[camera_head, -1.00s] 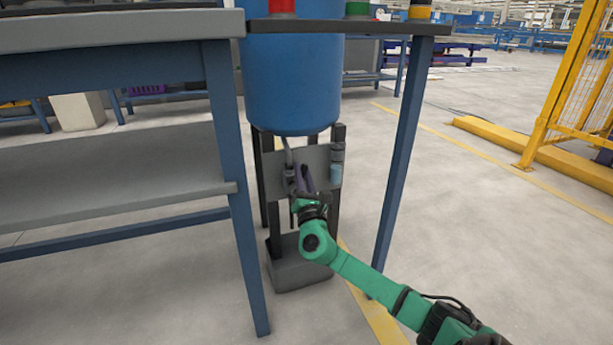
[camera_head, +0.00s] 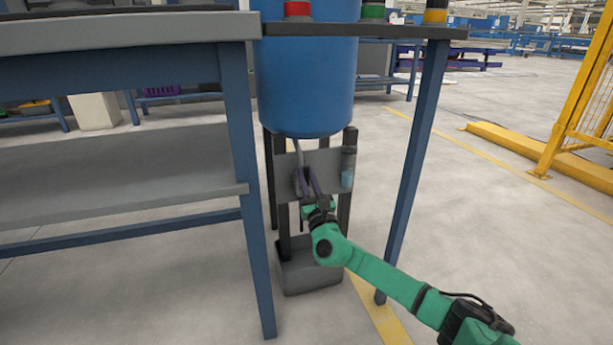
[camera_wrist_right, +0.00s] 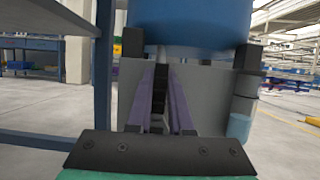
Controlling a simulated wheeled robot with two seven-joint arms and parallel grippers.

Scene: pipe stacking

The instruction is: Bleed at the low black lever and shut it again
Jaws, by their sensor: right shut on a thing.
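My right gripper (camera_head: 308,182) reaches in under the blue tank (camera_head: 305,85), in front of a grey plate (camera_head: 327,163) on the tank's stand. In the right wrist view its two purple fingers (camera_wrist_right: 161,100) are close together with a dark, narrow piece between them, the black lever (camera_wrist_right: 158,92). The gripper is shut on this lever. In the head view the fingers hide most of the lever. My left gripper is in neither view.
A grey bin (camera_head: 308,268) stands on the floor below the plate. A small blue-bottomed cup (camera_head: 347,179) hangs at the plate's right. A blue table leg (camera_head: 418,150) stands to the right and a workbench (camera_head: 120,170) to the left.

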